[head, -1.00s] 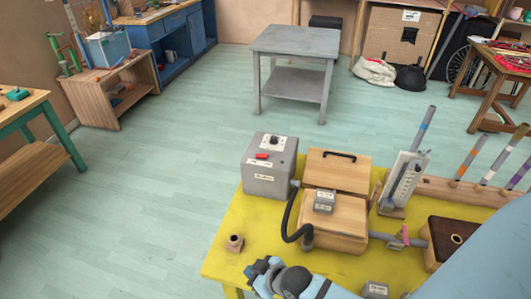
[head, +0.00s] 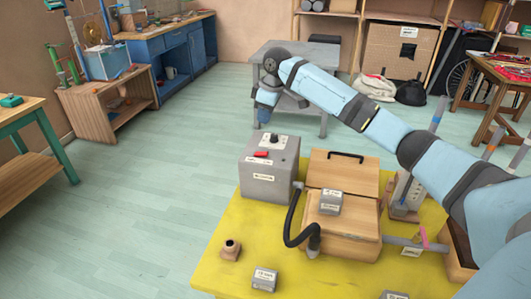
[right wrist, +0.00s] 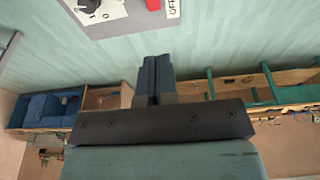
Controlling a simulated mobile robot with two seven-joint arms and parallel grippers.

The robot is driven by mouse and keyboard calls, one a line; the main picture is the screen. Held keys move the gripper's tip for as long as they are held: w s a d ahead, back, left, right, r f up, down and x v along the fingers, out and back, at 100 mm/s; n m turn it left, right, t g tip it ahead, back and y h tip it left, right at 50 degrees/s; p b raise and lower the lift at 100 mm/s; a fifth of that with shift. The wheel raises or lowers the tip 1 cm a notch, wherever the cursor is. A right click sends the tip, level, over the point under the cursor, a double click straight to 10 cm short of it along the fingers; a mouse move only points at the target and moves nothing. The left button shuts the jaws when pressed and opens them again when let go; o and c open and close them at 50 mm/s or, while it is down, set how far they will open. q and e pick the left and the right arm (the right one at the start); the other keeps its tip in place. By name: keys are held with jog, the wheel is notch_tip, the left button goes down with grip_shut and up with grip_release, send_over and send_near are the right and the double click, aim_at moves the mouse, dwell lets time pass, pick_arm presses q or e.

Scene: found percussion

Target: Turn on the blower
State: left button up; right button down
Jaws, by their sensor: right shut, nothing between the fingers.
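A grey box (head: 270,168) with a black knob (head: 274,139) and a red switch (head: 261,154) on its sloped top stands at the back left of the yellow table; it looks like the blower. In the right wrist view, part of the grey box (right wrist: 125,22) shows with its knob, red switch (right wrist: 153,4) and an "OFF" label. My right gripper (head: 263,117) is raised above and just behind the box in the head view, apart from it. In the right wrist view its fingers (right wrist: 157,80) are together and empty. My left gripper is out of view.
A wooden box (head: 344,206) with a black hose (head: 290,219) stands right of the grey box. Small labelled blocks and a small brown cup-like piece (head: 231,249) lie on the yellow table (head: 225,275). A grey table (head: 300,50) stands behind; the floor on the left is clear.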

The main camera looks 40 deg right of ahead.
jog(key=shift+s+d+r, duration=0.1)
jog(key=shift+d+r, duration=0.35)
jog(key=shift+r, duration=0.15)
jog(key=shift+d+r, duration=0.4)
jog(key=shift+r, duration=0.2)
send_over(264, 152)
jog(key=x, duration=0.3)
jog(key=s+x, duration=0.1)
jog(key=x, duration=0.2)
jog(key=d+x, duration=0.1)
jog(key=x, duration=0.2)
jog(key=shift+s+f+b, duration=0.3)
jog(key=shift+f+b, duration=0.05)
jog(key=shift+f, duration=0.05)
jog(key=f, duration=0.3)
jog(key=shift+s+d+f, duration=0.15)
jog(key=shift+s+f, duration=0.05)
jog(key=shift+s, duration=0.05)
jog(key=shift+f, duration=0.4)
